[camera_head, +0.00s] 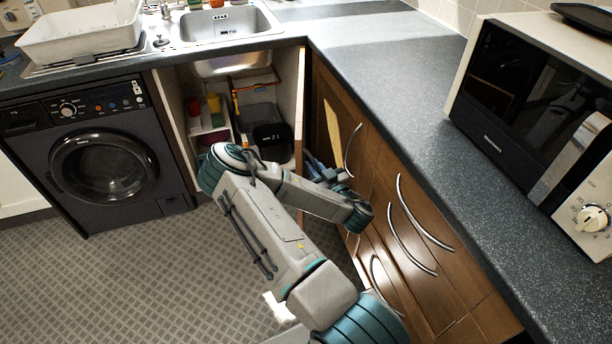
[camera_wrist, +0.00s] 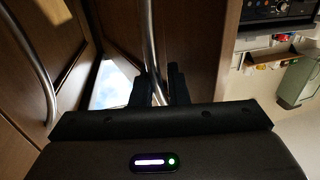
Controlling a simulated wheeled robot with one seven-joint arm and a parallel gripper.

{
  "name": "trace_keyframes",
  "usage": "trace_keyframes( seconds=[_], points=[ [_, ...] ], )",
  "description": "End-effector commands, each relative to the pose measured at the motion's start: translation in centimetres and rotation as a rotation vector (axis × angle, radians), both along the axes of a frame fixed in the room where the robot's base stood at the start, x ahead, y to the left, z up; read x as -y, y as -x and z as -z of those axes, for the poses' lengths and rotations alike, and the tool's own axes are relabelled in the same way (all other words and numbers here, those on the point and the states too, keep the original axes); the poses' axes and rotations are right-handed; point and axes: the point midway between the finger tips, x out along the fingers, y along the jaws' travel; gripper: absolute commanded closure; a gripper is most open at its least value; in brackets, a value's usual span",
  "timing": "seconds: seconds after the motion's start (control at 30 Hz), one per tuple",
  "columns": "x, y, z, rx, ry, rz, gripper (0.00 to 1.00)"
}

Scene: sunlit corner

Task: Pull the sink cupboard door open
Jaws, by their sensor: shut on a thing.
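The sink cupboard door stands wide open, swung out to the right of the cupboard opening. Its pale inner face (camera_head: 287,105) shows in the head view, and its brown outer face (camera_wrist: 188,45) shows in the wrist view. A metal bar handle (camera_wrist: 148,32) runs along that outer face. My gripper (camera_wrist: 164,82) has its two dark fingers on either side of the handle and is shut on it. In the head view my gripper (camera_head: 326,172) is beside the door, partly hidden by my arm; the handle in its grip is hidden there.
The open cupboard holds a black bin (camera_head: 272,143) and a white rack (camera_head: 210,128). Brown units with curved handles (camera_head: 411,240) stand close on the right. A dark washing machine (camera_head: 103,165) stands left. The patterned floor (camera_head: 140,275) is clear at left.

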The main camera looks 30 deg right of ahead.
Motion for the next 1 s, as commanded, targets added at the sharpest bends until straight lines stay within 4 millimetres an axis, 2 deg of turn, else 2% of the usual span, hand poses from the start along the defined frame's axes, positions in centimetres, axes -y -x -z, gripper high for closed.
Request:
trace_keyframes(
  seconds=[0.37,0.4,1.0],
  points=[
    [0.74,0.21,-0.12,-0.001,0.002,0.01,1.0],
    [0.73,0.21,-0.11,-0.001,0.002,0.01,0.8],
    [0.34,-0.19,0.25,0.001,0.006,-0.001,0.8]
  ],
)
